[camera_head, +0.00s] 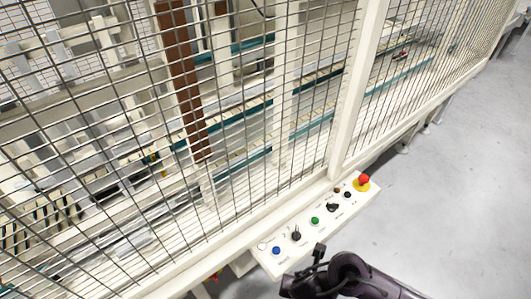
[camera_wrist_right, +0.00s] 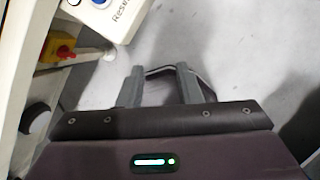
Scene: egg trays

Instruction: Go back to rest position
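My right arm (camera_head: 350,278) comes in at the bottom of the head view, just below the control panel (camera_head: 268,262). Its gripper is seen there from above and appears clear of the panel. My left gripper and left arm are not in view.
The panel carries a blue button (camera_head: 276,250), a green button (camera_head: 315,221), black knobs and a red emergency stop (camera_head: 364,179). A wire mesh fence (camera_head: 240,150) stands behind it. Floor at right is clear.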

